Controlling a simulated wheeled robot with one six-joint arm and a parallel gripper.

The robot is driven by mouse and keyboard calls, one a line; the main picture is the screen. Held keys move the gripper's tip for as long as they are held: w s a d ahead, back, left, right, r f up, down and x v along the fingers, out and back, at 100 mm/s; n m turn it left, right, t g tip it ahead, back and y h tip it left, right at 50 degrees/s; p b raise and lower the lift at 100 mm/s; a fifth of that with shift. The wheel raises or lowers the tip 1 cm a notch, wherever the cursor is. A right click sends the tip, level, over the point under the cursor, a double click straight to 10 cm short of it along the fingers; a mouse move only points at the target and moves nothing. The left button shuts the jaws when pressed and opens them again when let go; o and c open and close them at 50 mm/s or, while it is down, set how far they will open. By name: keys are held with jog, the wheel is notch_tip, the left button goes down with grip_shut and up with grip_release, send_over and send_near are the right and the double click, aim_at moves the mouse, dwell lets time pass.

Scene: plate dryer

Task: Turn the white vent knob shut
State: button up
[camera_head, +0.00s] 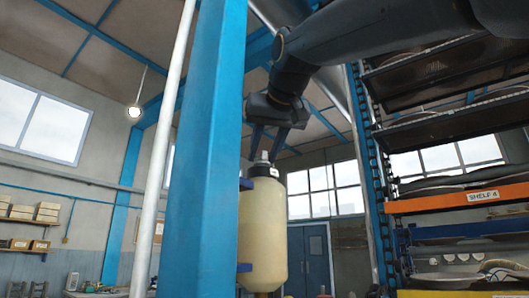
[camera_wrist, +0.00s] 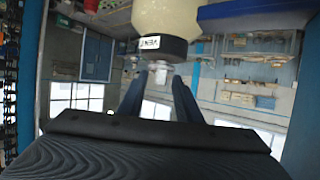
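A cream tank (camera_head: 263,235) is fixed upright beside the blue post. Its black collar bears a white label, and the small pale vent knob (camera_head: 264,156) stands on top. In the wrist view, the picture is inverted: the tank (camera_wrist: 168,14) hangs from the top edge, with the black collar (camera_wrist: 160,46) and the knob (camera_wrist: 160,70) below it. My gripper (camera_head: 267,146) points down at the knob from above. In the wrist view its two fingers (camera_wrist: 158,80) are apart, with the knob at the gap between their tips. I cannot see contact. The knob's turn position is unclear.
The blue post (camera_head: 209,150) stands close left of the tank, with a white pipe (camera_head: 163,150) further left. A tall rack with an orange shelf edge (camera_head: 455,199) labelled SHELF 4 is on the right. Blue doors (camera_head: 308,260) are behind.

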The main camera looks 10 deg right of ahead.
jog(key=shift+s, duration=0.1)
jog(key=b+v, duration=0.4)
jog(key=v, duration=0.3)
jog(key=shift+s+r, duration=0.15)
jog(key=shift+s, duration=0.1)
jog(key=shift+d, duration=0.1)
